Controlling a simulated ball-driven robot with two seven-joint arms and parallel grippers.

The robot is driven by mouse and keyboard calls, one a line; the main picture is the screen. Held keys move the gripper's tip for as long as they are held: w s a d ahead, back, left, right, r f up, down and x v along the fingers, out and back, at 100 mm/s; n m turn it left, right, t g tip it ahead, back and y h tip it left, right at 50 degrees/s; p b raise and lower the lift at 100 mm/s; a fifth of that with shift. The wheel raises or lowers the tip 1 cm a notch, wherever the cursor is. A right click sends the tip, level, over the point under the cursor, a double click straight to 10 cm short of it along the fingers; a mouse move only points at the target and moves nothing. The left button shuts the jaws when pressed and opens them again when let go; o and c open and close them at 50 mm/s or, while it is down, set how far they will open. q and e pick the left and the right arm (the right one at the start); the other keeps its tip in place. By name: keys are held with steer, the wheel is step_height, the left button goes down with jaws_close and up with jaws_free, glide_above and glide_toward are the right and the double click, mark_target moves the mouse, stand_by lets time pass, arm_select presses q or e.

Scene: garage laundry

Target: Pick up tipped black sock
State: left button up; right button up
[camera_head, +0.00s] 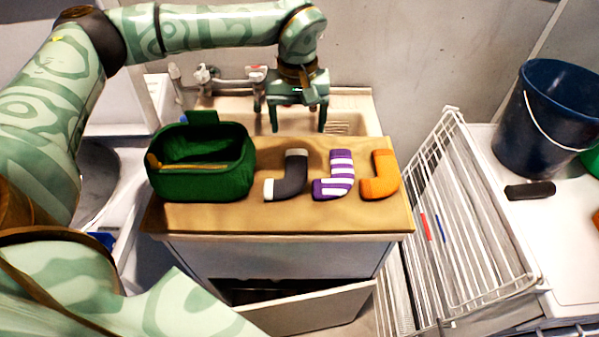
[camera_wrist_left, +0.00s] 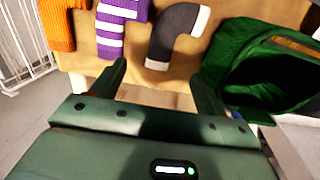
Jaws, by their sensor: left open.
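The black sock (camera_head: 290,178), dark grey with pale ends at cuff and toe, lies on the tan counter top (camera_head: 330,215) between a green basket and a striped sock. It also shows at the top of the left wrist view (camera_wrist_left: 178,35). My left gripper (camera_head: 298,122) is open and empty, pointing down over the sink behind the sock. In the left wrist view, its two fingers (camera_wrist_left: 160,72) stand apart, with the black sock beyond them and nothing between them. My right gripper is not in view.
A purple-and-white striped sock (camera_head: 340,172) and an orange sock (camera_head: 382,176) lie to the right. The open green basket (camera_head: 200,185) stands close on the left. A faucet (camera_head: 205,76) rises behind. A white drying rack (camera_head: 460,220) and blue bucket (camera_head: 545,130) stand right.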

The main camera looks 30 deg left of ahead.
arm_select(q)
glide_toward(296, 170)
steer(key=shift+s+d+f+b, duration=0.1)
steer(key=shift+f+b, duration=0.25)
steer(key=shift+f, duration=0.15)
steer(key=shift+s+d+f+b, duration=0.1)
steer(key=shift+f+b, duration=0.2)
steer(key=shift+f, duration=0.2)
steer(key=shift+w+f, duration=0.55)
steer(key=shift+f, duration=0.2)
steer(key=shift+s+f, duration=0.1)
steer(key=shift+f, duration=0.3)
steer(key=shift+s+a+f+b, duration=0.1)
steer(key=shift+s+f+b, duration=0.15)
steer(key=shift+f+b, duration=0.05)
step_height(296, 170, down, 4)
steer(key=shift+f+b, duration=0.2)
steer(key=shift+b, duration=0.35)
steer(key=shift+r, duration=0.1)
steer(key=shift+c, duration=0.3)
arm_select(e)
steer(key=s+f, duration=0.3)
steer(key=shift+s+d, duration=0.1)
arm_select(q)
steer(key=c, duration=1)
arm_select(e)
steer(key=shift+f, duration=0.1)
